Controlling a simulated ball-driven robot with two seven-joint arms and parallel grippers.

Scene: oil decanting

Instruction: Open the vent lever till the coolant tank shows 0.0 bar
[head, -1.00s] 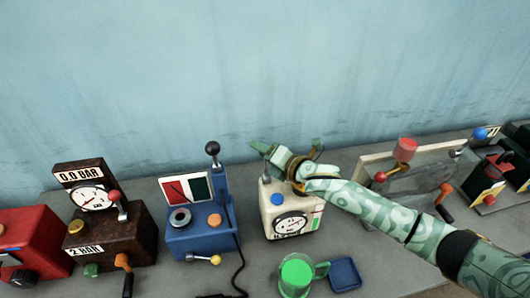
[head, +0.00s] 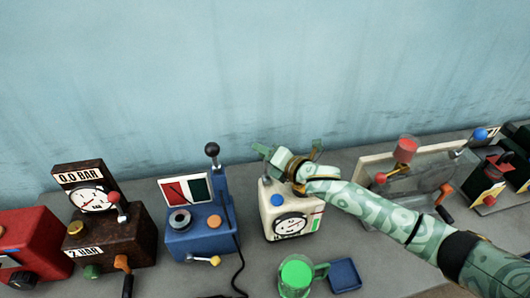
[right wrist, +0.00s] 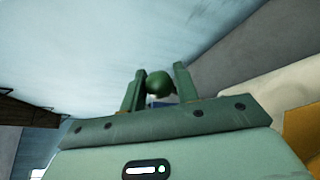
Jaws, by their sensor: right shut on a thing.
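My right gripper (head: 288,151) is above and behind the cream tank (head: 300,206), which has a blue knob (head: 277,200) and a round white gauge (head: 291,226). The gauge figures are too small to read. In the right wrist view my right gripper (right wrist: 160,76) is shut on a dark green ball knob (right wrist: 159,85), which sits between the two fingers. The knob and its lever are hidden by the hand in the head view. A brown tank (head: 130,234) at the left carries a plate reading 0.0 BAR (head: 78,174), a gauge and a red-knobbed lever (head: 116,203). My left gripper is out of view.
A blue machine (head: 200,240) with a tall black-knobbed lever stands left of the cream tank. A panel with a red cup (head: 406,150) stands at the right. A red machine (head: 30,240) is far left.

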